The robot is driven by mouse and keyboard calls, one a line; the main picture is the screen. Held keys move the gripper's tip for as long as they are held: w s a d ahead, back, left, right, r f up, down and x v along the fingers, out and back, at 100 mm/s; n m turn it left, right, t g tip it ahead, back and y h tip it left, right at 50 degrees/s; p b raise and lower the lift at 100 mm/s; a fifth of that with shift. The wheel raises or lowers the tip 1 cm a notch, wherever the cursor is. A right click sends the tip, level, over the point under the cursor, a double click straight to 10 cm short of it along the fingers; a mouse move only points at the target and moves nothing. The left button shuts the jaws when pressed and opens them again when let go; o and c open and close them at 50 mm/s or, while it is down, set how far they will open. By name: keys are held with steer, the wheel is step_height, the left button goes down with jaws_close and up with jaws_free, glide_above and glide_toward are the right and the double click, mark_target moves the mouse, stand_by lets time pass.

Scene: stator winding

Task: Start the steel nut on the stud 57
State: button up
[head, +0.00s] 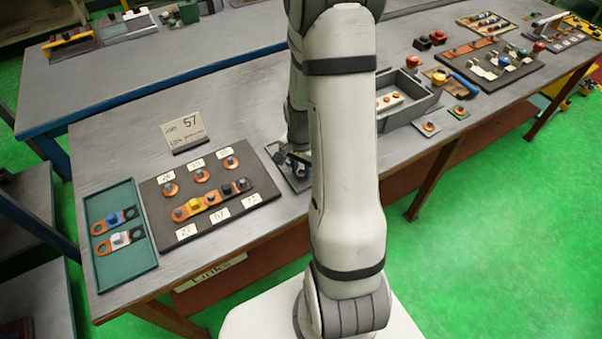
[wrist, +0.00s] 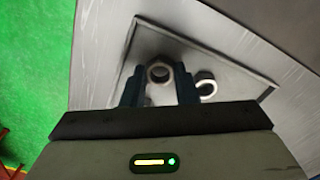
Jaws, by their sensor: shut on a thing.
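My gripper (wrist: 160,88) is shut on a steel nut (wrist: 160,72), over a small grey tray (wrist: 232,60) in the wrist view. A second nut (wrist: 206,86) lies in the tray just right of the fingers. In the head view my gripper (head: 297,166) is partly hidden by my arm, over the same tray (head: 273,149). A dark board (head: 225,217) to its left bears two rows of studs on orange terminals. A card behind it (head: 186,131) reads 57. The white labels on the board are too small to read surely, so I cannot tell which stud is 57.
A green tray (head: 144,262) with two lug links stands left of the board. A yellow block (head: 194,202) and dark parts (head: 235,187) sit on the board's front row. A grey bin (head: 420,104) stands right of my arm. Bare tabletop lies between card and small tray.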

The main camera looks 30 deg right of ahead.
step_height(320, 180, up, 8)
steer(key=p, duration=0.5)
steer(key=shift+r, duration=0.15)
stand_by(0.3)
